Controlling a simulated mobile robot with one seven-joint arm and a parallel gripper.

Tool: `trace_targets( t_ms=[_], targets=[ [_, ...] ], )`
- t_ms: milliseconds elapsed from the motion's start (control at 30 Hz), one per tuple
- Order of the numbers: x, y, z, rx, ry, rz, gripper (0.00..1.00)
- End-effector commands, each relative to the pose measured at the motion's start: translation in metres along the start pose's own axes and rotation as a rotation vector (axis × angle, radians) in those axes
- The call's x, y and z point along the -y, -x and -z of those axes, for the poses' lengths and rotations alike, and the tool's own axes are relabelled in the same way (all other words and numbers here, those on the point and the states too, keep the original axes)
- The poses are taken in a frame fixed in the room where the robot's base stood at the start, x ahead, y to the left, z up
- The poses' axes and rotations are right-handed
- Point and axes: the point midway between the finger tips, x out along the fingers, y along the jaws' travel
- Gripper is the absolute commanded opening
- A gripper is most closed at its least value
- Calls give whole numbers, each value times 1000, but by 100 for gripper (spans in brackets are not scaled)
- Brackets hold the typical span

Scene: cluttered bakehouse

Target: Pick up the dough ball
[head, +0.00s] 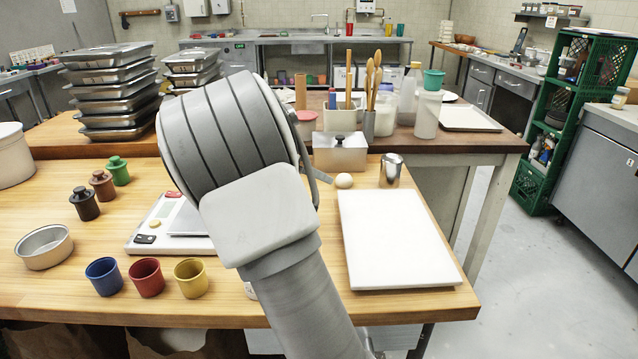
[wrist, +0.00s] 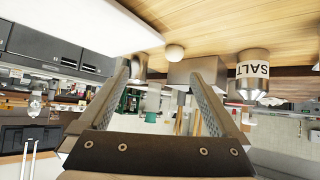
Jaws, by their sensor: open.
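The dough ball (head: 343,180) is a small, pale, round lump on the wooden table, just behind the far left corner of a white board (head: 395,240). It also shows in the upper middle of the wrist view (wrist: 174,52), where the picture is upside down. My gripper (wrist: 165,70) is open, with nothing between its fingers. The ball appears between the fingertips' directions but beyond them, not touched.
A lidded metal box (head: 340,152) stands behind and left of the ball, and a metal cup (head: 391,170) stands to its right. A salt shaker (wrist: 252,78) shows in the wrist view. A scale (head: 160,235) and coloured cups (head: 146,278) are at left. The white board is bare.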

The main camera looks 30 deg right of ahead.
Motion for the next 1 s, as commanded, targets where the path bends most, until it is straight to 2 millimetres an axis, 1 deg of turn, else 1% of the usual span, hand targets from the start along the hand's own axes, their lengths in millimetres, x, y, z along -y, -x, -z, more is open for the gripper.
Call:
trace_targets(
  t_ms=[33, 100, 200, 300, 367, 467, 700, 800, 900, 1000],
  targets=[
    [12, -11, -6, -42, -10, -6, 98],
    [24, -18, -7, -92, -32, -7, 98],
    [37, -24, -7, -140, -55, -4, 98],
    [42, -28, -6, -165, -68, -1, 98],
    [44, -34, -5, -171, -71, -2, 98],
    [43, -51, -2, -172, -73, -4, 98],
    [42, -103, 7, -169, -72, -4, 98],
    [42, -123, 10, -169, -72, -3, 98],
    [42, -137, 13, -169, -70, -2, 98],
    [42, -144, 14, -169, -70, -1, 98]
  ],
)
